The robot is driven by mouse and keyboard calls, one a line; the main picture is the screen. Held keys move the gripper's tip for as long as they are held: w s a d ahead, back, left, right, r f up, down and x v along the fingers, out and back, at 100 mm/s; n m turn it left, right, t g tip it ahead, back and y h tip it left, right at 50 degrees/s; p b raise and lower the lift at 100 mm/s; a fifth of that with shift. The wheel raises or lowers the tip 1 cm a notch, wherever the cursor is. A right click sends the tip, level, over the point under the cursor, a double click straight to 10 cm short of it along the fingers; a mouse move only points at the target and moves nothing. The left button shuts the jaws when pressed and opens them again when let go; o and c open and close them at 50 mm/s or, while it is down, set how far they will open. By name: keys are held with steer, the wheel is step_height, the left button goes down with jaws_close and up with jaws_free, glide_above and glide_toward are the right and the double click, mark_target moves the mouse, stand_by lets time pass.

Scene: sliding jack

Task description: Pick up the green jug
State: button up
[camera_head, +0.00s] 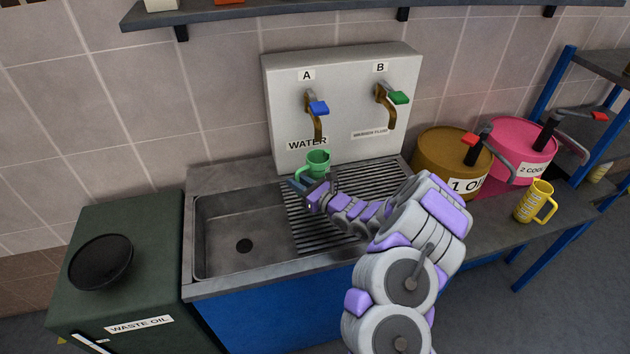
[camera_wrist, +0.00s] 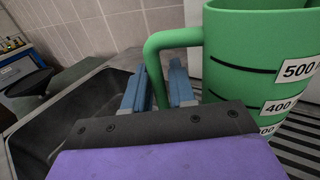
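The green jug (camera_head: 318,163) stands upright on the drain grate below tap A in the head view. In the wrist view the jug (camera_wrist: 265,65) fills the right side, with its 500 and 400 labels showing. Its handle (camera_wrist: 156,75) points left. My gripper (camera_head: 299,184) is at the jug's left side in the head view. In the wrist view, the blue fingers of my gripper (camera_wrist: 158,92) are apart, one on each side of the handle. Whether they touch the handle is hard to tell. The jug's base is hidden in both views.
The sink basin (camera_head: 240,230) is left of the grate (camera_head: 310,223). Tap A (camera_head: 316,108) hangs close above the jug, and tap B (camera_head: 388,100) is to its right. A yellow jug (camera_head: 535,202), oil drum (camera_head: 452,165) and pink drum (camera_head: 522,145) stand at right.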

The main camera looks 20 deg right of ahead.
mark_target(298, 174)
jaws_close()
stand_by(0.5)
steer(key=shift+r, duration=0.55)
steer(key=r, duration=0.1)
steer(key=r+p, duration=0.1)
steer(key=shift+s+r, duration=0.25)
steer(key=shift+r, duration=0.15)
steer(key=s+a+p, duration=0.1)
steer(key=s+p, duration=0.1)
steer(key=s, duration=0.5)
steer(key=s+a+r+p, duration=0.1)
steer(key=s+a, duration=0.1)
steer(key=s, duration=0.6)
steer(key=shift+a+p, duration=0.25)
steer(key=shift+p, duration=0.15)
